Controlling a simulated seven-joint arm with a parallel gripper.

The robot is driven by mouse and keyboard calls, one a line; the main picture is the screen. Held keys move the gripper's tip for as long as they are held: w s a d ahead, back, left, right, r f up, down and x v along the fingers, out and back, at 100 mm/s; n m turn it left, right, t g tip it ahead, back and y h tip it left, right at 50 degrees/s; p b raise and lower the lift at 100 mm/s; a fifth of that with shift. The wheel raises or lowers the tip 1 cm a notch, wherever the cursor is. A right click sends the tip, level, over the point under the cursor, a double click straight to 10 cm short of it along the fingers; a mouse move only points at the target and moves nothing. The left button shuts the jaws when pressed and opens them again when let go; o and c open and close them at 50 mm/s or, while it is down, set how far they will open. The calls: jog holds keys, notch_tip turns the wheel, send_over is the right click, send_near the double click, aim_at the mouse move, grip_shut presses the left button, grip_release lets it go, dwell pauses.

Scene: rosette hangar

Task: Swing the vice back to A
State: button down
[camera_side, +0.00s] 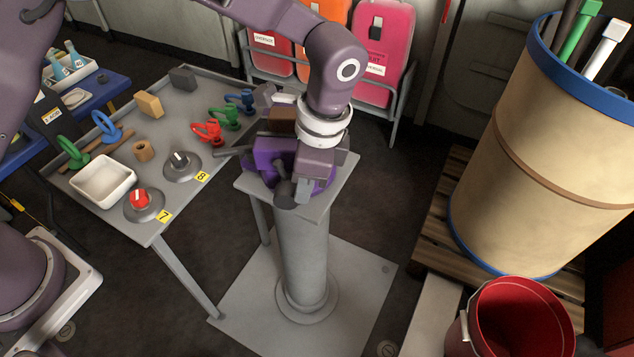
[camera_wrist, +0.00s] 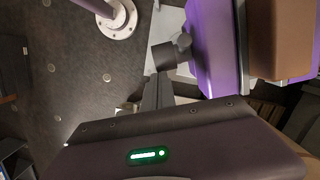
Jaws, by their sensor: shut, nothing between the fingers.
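The purple vice (camera_side: 270,160) stands on a grey pedestal (camera_side: 303,245) with a square top plate. It also fills the upper right of the wrist view (camera_wrist: 212,50). A brown block (camera_side: 282,120) shows at the vice's jaws and again in the wrist view (camera_wrist: 280,40). A dark lever with a round knob (camera_side: 285,200) sticks out at the vice's near side; a dark knob shows in the wrist view (camera_wrist: 165,57). My gripper (camera_side: 302,192) is shut and empty, pointing down close beside the lever. I cannot tell whether they touch. No mark A is readable.
A grey table (camera_side: 150,225) stands left, carrying a white tray (camera_side: 103,182), a red knob (camera_side: 141,200), another knob (camera_side: 180,162) and coloured clamps (camera_side: 207,132). A large drum (camera_side: 545,150) and red bucket (camera_side: 520,320) stand right. Floor between pedestal and drum is largely clear.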

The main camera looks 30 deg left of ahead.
jog(key=shift+s+a+m, duration=0.35)
jog(key=shift+a+m, duration=0.1)
jog(key=shift+a, duration=0.2)
jog(key=shift+s+a+m, duration=0.35)
jog(key=shift+a+m, duration=0.15)
jog(key=shift+a, duration=0.2)
jog(key=shift+s+a+m, duration=0.35)
jog(key=shift+a+m, duration=0.1)
jog(key=shift+a, duration=0.2)
jog(key=shift+s+a+m+t, duration=0.2)
jog(key=shift+a+m, duration=0.25)
jog(key=shift+a, duration=0.2)
jog(key=shift+s+a+m+t, duration=0.2)
jog(key=shift+a+m, duration=0.25)
jog(key=shift+a, duration=0.15)
jog(key=d, duration=0.1)
jog(key=d+r, duration=0.2)
jog(key=d, duration=0.1)
jog(key=shift+w, duration=0.1)
notch_tip(320, 180, up, 10)
send_over(276, 188)
jog(key=s+d, duration=0.2)
jog(key=d, duration=0.2)
jog(key=shift+s+d+f, duration=0.15)
jog(key=shift+s, duration=0.05)
